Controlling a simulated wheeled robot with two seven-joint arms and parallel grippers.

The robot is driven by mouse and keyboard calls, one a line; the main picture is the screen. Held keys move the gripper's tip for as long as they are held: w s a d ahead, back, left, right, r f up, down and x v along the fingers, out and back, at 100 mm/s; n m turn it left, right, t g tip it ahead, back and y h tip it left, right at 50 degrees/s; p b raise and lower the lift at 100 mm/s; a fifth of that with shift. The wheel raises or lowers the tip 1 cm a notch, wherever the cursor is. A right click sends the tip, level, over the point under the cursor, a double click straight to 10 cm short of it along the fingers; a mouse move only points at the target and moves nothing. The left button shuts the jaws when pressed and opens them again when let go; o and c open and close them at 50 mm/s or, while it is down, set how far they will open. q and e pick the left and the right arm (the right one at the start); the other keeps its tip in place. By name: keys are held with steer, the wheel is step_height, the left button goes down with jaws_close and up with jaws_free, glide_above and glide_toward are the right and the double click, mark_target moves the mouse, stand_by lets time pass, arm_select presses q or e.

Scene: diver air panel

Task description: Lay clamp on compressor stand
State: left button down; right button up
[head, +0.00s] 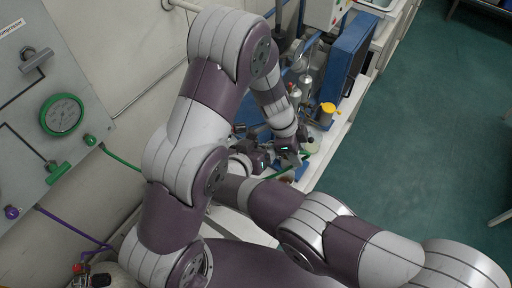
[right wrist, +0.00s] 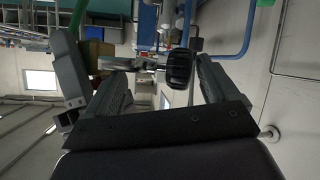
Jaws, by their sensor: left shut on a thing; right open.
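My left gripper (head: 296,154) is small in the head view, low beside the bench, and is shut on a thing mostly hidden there. My right gripper (head: 256,158) is just left of it. In the right wrist view its fingers (right wrist: 162,95) are open. A black ribbed knob with a grey bar, seemingly part of the clamp (right wrist: 180,69), shows ahead between these fingers, apparently not gripped. I cannot tell its exact contact with the left gripper. A blue-framed unit (head: 345,55), possibly the compressor stand, stands behind the grippers in the head view; much of its near side is hidden by my arms.
A grey panel (head: 30,105) with a green-rimmed gauge (head: 62,115) hangs on the left wall. A yellow-topped item (head: 327,108) stands near the bench edge. Green and purple hoses run along the wall.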

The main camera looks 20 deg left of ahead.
arm_select(q)
steer(key=shift+a, duration=0.1)
arm_select(e)
steer(key=shift+d, duration=0.2)
steer(key=c, duration=1.4)
arm_select(q)
steer(key=c, duration=0.6)
jaws_free()
steer(key=shift+o, duration=0.2)
arm_select(e)
steer(key=shift+a, duration=0.1)
